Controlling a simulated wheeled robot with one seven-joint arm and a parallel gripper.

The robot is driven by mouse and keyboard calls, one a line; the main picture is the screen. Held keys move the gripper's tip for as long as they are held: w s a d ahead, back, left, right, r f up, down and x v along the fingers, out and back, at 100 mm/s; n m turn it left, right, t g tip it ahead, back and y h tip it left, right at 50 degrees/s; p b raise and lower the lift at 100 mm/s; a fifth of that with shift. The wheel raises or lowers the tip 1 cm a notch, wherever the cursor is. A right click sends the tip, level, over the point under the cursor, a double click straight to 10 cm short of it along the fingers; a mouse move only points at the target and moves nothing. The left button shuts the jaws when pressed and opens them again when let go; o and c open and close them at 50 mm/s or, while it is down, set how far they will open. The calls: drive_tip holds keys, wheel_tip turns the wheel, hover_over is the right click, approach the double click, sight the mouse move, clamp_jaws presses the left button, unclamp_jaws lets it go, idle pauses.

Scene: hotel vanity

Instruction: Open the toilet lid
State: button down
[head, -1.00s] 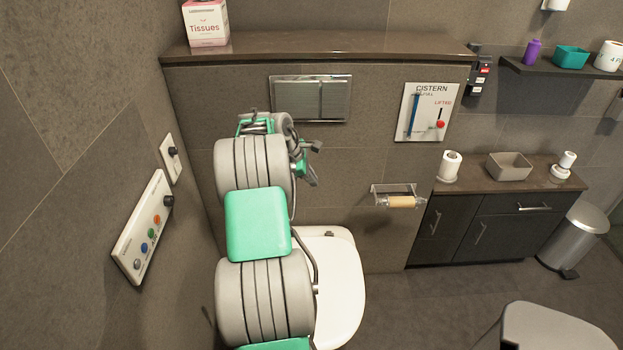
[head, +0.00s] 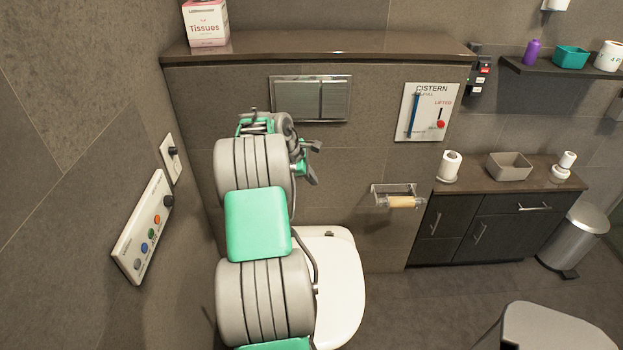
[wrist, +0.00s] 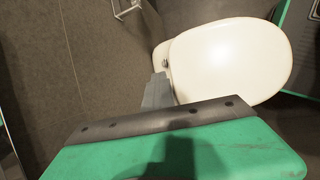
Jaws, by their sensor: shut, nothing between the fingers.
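The white toilet lid (head: 342,285) lies flat and closed over the bowl, below and right of my arm, which hides its left part in the head view. In the wrist view the smooth lid (wrist: 232,60) fills the upper right, with its hinge end at the left. My gripper (wrist: 158,92) is shut and empty; its grey tip shows beside the hinge end of the lid. Whether it touches the lid cannot be told. In the head view my gripper end is up near the wall, above the back of the toilet.
A flush plate (head: 311,98) is on the wall behind my arm, under a ledge (head: 330,44). A paper holder (head: 398,197) juts out at the right; it also shows in the wrist view (wrist: 127,8). A control panel (head: 143,227) is on the left wall.

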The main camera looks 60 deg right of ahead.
drive_tip(key=c, duration=2.2)
unclamp_jaws()
drive_tip(key=c, duration=1.3)
unclamp_jaws()
drive_tip(key=shift+o, duration=0.2)
drive_tip(key=v, duration=0.7)
drive_tip(key=shift+a+r, duration=0.2)
drive_tip(key=shift+r, duration=0.15)
drive_tip(key=shift+c, duration=0.2)
